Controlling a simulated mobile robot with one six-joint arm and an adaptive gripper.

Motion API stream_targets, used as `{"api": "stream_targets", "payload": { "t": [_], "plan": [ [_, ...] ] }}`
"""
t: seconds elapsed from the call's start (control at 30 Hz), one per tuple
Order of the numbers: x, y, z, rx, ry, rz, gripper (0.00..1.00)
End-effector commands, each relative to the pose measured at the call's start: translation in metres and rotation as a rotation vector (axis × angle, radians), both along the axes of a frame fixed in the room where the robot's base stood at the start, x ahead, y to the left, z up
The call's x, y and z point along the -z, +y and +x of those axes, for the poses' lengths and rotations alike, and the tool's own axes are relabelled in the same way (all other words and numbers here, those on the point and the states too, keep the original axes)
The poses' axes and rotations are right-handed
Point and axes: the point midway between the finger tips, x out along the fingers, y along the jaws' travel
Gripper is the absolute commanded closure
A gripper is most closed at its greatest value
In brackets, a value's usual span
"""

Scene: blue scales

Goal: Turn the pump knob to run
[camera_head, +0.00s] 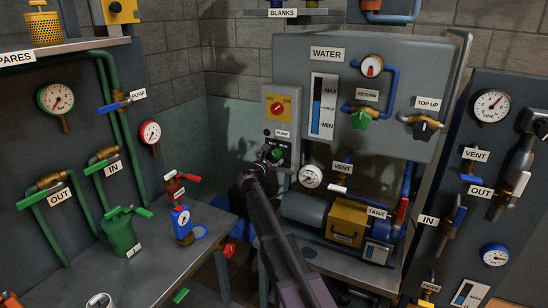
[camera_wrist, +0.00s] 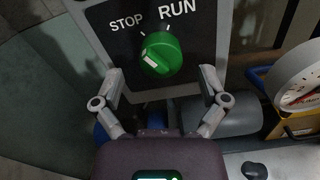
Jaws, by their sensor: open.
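The green pump knob (camera_wrist: 158,55) sits on a black plate (camera_wrist: 200,35) marked STOP at left and RUN at right in the wrist view. A pale mark on the knob lies on its left part, nearer the STOP side. In the head view the knob (camera_head: 277,154) shows below the PUMP label, partly covered by my gripper (camera_head: 263,162). My gripper (camera_wrist: 161,83) is open in the wrist view, one finger to the left and one to the right below the knob. Both fingers look apart from it, and nothing is between them.
Above the knob is a yellow OFF/ON switch (camera_head: 278,109). A white dial gauge (camera_head: 310,176) is close at right, also in the wrist view (camera_wrist: 300,82). The grey tank (camera_head: 305,210) lies lower right. A bench (camera_head: 150,265) with a green can (camera_head: 121,232) is at left.

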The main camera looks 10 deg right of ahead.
Motion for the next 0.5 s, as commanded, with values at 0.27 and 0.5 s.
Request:
{"api": "stream_targets", "payload": {
  "t": [0.27,0.5],
  "plan": [
    [0.0000,-0.0103,0.0147,-0.001,0.000,0.000,0.07],
    [0.0000,-0.0108,0.0150,-0.001,0.000,0.000,0.07]
  ]
}}
